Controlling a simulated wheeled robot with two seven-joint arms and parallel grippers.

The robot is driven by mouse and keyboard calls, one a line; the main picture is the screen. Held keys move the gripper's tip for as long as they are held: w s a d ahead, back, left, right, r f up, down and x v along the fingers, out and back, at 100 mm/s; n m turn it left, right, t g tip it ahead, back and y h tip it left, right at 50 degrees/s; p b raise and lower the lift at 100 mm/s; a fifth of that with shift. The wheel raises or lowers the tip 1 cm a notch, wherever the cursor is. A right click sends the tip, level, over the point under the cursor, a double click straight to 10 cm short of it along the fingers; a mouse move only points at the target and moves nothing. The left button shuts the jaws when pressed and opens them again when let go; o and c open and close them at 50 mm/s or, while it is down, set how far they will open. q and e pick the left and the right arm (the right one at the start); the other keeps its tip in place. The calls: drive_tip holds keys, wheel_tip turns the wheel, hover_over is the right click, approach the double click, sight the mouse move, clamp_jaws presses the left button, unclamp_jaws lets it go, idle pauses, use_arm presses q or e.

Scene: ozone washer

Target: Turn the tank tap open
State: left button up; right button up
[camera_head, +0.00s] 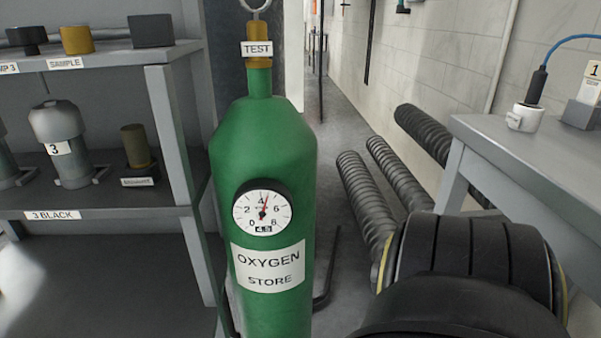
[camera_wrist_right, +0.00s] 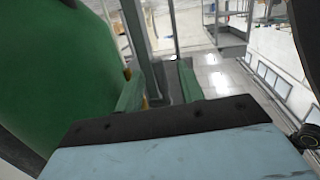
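The green oxygen tank (camera_head: 263,150) stands upright in the middle of the head view, with a round gauge (camera_head: 262,208) and an "OXYGEN STORE" label (camera_head: 268,268). Its brass neck (camera_head: 260,42) carries a "TEST" tag (camera_head: 257,49). A grey ring-shaped tap (camera_head: 256,6) sits on top, cut by the upper picture edge. In the right wrist view the tank's green side (camera_wrist_right: 45,70) fills the left, close by. My right gripper (camera_wrist_right: 160,90) shows two green fingers apart, with nothing seen between them. My left gripper is not in view.
A grey shelf unit (camera_head: 172,130) with labelled containers stands left of the tank. Dark ribbed cylinders (camera_head: 365,200) lie on the floor between. My black arm part fills the lower right.

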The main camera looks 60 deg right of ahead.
drive_tip(key=shift+s, duration=0.1)
drive_tip(key=v, duration=1.3)
drive_tip(key=shift+s, duration=0.1)
